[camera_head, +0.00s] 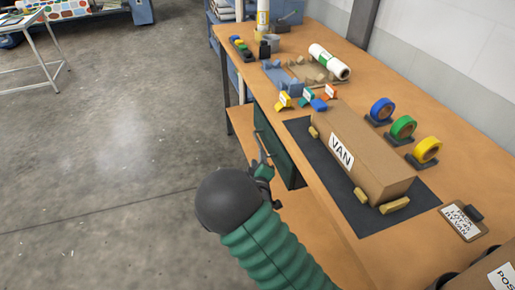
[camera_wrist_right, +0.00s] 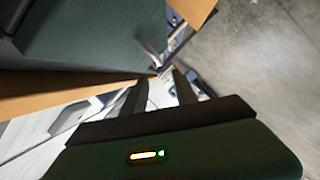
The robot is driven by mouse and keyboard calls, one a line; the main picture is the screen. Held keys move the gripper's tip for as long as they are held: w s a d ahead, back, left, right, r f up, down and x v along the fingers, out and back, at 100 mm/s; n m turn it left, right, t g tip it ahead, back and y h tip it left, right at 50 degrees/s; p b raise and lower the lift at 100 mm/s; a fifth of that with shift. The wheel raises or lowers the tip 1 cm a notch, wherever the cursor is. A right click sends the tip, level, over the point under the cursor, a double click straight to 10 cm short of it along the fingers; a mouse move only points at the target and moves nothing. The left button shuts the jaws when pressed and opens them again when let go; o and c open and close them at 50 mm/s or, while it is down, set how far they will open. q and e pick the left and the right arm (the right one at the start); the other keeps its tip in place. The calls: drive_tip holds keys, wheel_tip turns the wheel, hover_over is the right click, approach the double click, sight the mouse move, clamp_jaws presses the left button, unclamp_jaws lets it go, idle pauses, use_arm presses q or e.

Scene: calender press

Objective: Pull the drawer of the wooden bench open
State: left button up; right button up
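The wooden bench (camera_head: 309,146) runs diagonally through the head view. Its dark green drawer front (camera_head: 279,148) sits under the top, with a slim metal handle (camera_head: 263,146). My right gripper (camera_head: 262,168) is at the handle's near end, partly hidden by my wrist. In the right wrist view the green front (camera_wrist_right: 90,35) fills the upper left, and the handle (camera_wrist_right: 152,52) stands out from it. There the two dark fingers (camera_wrist_right: 163,74) are apart, with the handle's end at the gap between their tips. I cannot tell whether they touch it. My left gripper is not in view.
A cardboard box marked VAN (camera_head: 360,150) lies on a dark mat (camera_head: 412,205) on the bench top. Tape rolls (camera_head: 403,127), a clipboard (camera_head: 463,222) and small coloured clips (camera_head: 308,97) stand around it. A lower shelf (camera_head: 310,222) juts out below. The floor (camera_head: 110,160) at left is clear.

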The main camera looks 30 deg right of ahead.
sight(259, 142)
drive_tip(key=x, duration=0.3)
drive_tip(key=b+x, duration=0.1)
drive_tip(key=x, duration=0.3)
drive_tip(key=b+x, duration=0.1)
drive_tip(key=x, duration=0.2)
drive_tip(key=shift+s+d+f, duration=0.1)
drive_tip(key=shift+d+f, duration=0.2)
drive_tip(key=shift+d, duration=0.15)
drive_tip(key=shift+w+d, duration=0.1)
drive_tip(key=shift+w, duration=0.25)
drive_tip(key=shift+w+r, duration=0.1)
drive_tip(key=shift+w, duration=0.05)
clamp_jaws()
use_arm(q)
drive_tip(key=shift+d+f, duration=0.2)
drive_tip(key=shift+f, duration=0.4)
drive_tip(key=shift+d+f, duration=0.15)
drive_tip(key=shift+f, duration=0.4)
